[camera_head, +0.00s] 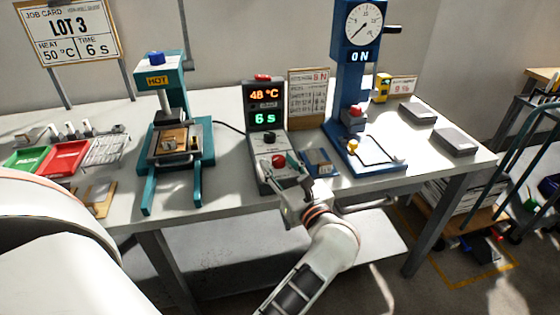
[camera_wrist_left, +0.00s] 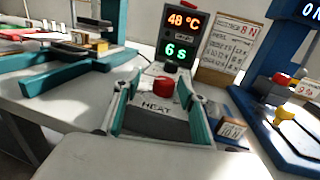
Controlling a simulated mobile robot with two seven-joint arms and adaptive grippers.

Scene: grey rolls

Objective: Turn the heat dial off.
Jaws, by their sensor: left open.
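The heat dial is a red knob (camera_head: 278,161) on the sloped front of the grey control box (camera_head: 265,120). In the left wrist view the red knob (camera_wrist_left: 165,85) sits above the word HEAT. The box display (camera_wrist_left: 182,35) reads 48 °C and 6 s. My left gripper (camera_head: 290,182) is just in front of the box. In the wrist view its open fingers (camera_wrist_left: 160,95) stand on either side of the red knob, with visible gaps; I cannot tell their exact depth relative to it. My right gripper is not in view.
A teal press (camera_head: 170,110) marked HOT stands left of the box. A blue press (camera_head: 352,100) showing ON stands to the right. A small blue pad (camera_head: 320,163) lies beside the box. Green and red trays (camera_head: 66,158) are at the far left. A job card (camera_head: 68,32) reads 50 °C, 6 s.

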